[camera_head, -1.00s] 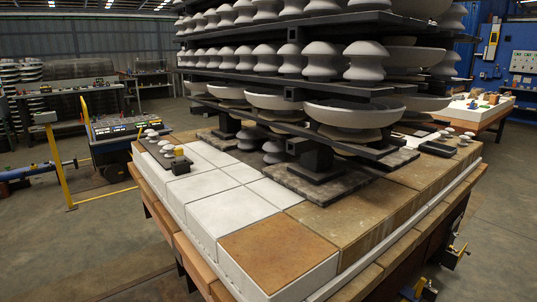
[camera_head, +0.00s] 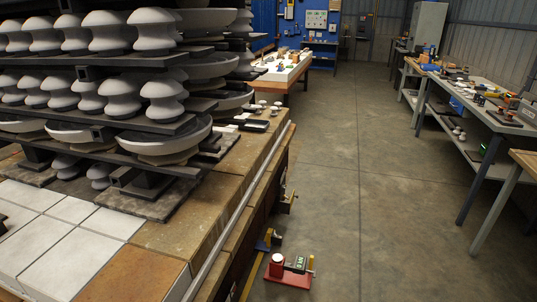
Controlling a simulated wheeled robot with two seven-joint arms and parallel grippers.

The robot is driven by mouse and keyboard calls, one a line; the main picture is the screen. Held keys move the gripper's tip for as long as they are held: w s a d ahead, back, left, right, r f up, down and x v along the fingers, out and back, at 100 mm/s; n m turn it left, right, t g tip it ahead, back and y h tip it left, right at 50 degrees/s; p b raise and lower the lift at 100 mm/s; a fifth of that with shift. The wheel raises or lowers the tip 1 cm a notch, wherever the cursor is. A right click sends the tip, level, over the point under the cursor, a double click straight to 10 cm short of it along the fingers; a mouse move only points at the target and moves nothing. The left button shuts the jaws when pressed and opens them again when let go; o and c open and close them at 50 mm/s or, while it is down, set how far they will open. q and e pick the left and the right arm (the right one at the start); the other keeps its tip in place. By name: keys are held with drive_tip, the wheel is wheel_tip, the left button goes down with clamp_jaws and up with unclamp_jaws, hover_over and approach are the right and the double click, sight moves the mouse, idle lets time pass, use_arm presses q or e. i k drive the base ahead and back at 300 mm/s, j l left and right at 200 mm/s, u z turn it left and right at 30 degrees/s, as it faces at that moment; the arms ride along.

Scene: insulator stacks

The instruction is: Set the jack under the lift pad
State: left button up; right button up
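A small device that looks like the jack (camera_head: 290,272) stands on the floor at the bottom centre, beside the right side of the stack's base. It has a red base plate, a red cylinder with a white top, a dark box with a green label and a yellow upright. Brackets with yellow and blue parts (camera_head: 266,242) stick out low from the base's side just behind it. Another yellow-tipped bracket (camera_head: 288,203) sits farther back. I cannot tell which of these is the lift pad. The jack stands apart from the brackets. Neither gripper shows.
The insulator stack (camera_head: 105,95) on its tiled base (camera_head: 205,205) fills the left side. A wide concrete aisle (camera_head: 350,180) is clear on the right. Workbenches (camera_head: 480,120) with tools line the right wall. A white-topped table (camera_head: 283,68) stands behind the stack.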

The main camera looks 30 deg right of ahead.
sight(277, 271)
drive_tip(key=l+z, duration=0.35)
drive_tip(key=i+l+z, duration=0.1)
drive_tip(key=l+z, duration=0.3)
drive_tip(key=i+l+z, duration=0.15)
drive_tip(key=l+z, duration=0.2)
drive_tip(key=u, duration=0.5)
drive_tip(key=i+l+u, duration=0.2)
drive_tip(key=u, duration=0.15)
drive_tip(key=i+l+u, duration=0.3)
drive_tip(key=l+u, duration=0.35)
drive_tip(key=i, duration=0.05)
